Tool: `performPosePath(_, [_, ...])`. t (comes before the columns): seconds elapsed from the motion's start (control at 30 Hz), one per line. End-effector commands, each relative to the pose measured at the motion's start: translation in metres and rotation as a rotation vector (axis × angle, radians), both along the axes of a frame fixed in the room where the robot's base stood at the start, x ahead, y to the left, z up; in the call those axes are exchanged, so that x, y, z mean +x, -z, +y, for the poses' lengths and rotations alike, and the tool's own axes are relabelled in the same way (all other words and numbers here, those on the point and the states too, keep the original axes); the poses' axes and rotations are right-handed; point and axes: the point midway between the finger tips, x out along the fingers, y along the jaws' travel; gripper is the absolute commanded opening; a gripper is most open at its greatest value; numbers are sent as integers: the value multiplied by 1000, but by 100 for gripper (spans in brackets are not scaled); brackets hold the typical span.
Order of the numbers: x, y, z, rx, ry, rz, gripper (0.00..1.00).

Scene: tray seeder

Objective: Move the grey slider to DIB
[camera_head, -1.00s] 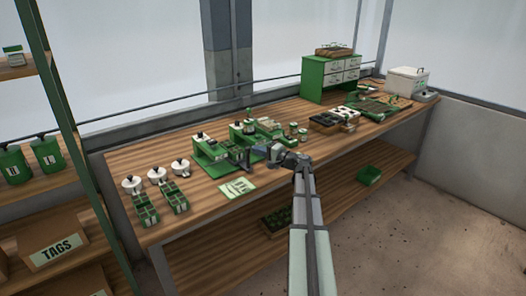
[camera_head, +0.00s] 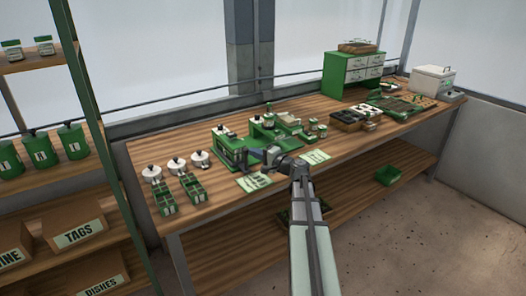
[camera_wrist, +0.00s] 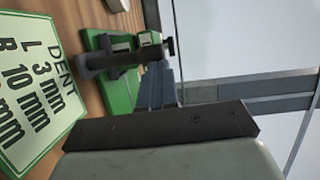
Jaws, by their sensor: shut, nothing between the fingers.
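The green seeder machine (camera_head: 230,150) stands on the bench, left of the middle in the head view. My gripper (camera_head: 262,162) is at its front right side, above a lettered card. In the wrist view my gripper's fingers (camera_wrist: 160,86) are together and hold nothing. They are close to a dark grey bar (camera_wrist: 125,58) with a knobbed end, which lies across a green part (camera_wrist: 118,92). I cannot tell for sure if this bar is the grey slider, or if the fingers touch it. No DIB mark is readable.
Another card (camera_head: 315,157) lies right of my arm. White lidded pots (camera_head: 176,166) and green trays (camera_head: 193,188) stand left. Black trays (camera_head: 347,121) stand right.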

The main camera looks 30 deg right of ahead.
Motion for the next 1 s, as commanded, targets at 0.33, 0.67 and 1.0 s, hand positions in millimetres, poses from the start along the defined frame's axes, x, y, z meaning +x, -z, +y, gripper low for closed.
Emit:
performPosePath(0.33, [1,0,4,1,-11,0,0])
performPosePath(0.67, [-13,-1,-25,1,-3,-1,0])
performPosePath(1.0, [-73,-3,-51,1,0,-1,0])
